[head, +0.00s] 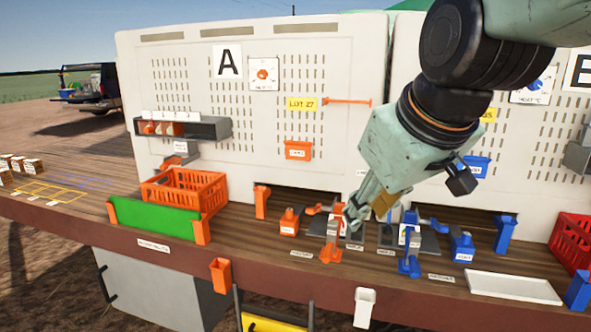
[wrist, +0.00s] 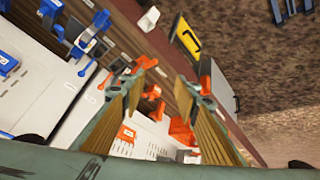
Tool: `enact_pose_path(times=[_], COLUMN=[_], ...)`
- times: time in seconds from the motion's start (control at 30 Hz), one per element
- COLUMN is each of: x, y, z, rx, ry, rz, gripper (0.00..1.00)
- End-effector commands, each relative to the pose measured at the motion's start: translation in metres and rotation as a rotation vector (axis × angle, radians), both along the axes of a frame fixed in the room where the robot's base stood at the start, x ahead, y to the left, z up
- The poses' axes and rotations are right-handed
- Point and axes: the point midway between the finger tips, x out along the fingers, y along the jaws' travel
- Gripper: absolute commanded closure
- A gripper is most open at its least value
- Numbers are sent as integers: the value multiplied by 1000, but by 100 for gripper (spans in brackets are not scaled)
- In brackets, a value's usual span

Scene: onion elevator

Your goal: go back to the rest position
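My gripper (head: 368,212) hangs at the end of my arm, above the right-middle of the wooden bench in the head view. It points down and left, near an orange clamp-like fitting (head: 331,250) and a small grey-and-white fixture (head: 338,226). In the wrist view my gripper (wrist: 166,76) has its two ribbed tan fingers spread apart, with a clear gap and nothing held between them. Orange parts (wrist: 155,108) show beyond the gap. Whether a fingertip touches the orange fitting cannot be told. No rest position marker is visible.
Blue fittings (head: 409,262) stand close to the right of my gripper. An orange crate (head: 184,190) is at the left, a red crate (head: 572,240) at the right edge. A white tray (head: 513,287) lies front right. The tall white panel (head: 345,60) rises behind the bench.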

Motion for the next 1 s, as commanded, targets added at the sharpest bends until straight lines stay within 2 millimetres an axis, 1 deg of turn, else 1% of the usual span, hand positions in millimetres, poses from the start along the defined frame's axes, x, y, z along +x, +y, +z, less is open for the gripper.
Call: enact_pose_path(times=[0.03, 0.3, 0.7, 0.8, 0.9, 1.0], x=[-13, -80, -182, -205, -223, -236], y=[-6, -33, -63, -69, -73, -76], z=[-2, -18, -47, -54, -60, -64], rx=[6, 41, 86, 94, 101, 106], ry=[12, 92, 205, 231, 251, 264], rz=[-19, -136, -317, -360, -395, -419], gripper=[71, 71, 71, 71, 71, 71])
